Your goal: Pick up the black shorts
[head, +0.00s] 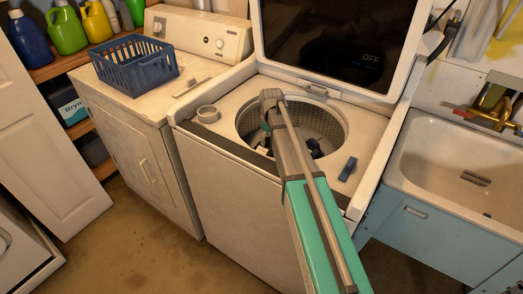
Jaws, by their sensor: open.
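A dark bundle (314,147), which looks like the black shorts, lies inside the washer drum (325,122), just right of my arm. Its shape is hard to make out, and my arm hides part of the drum. My gripper (265,139) is open and reaches down at the left side of the drum opening, mostly hidden by the arm. It appears apart from the bundle; I see nothing held in it.
The washer lid (335,45) stands raised behind. A blue basket (137,72) stands on the dryer at left; a sink (455,160) is at right.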

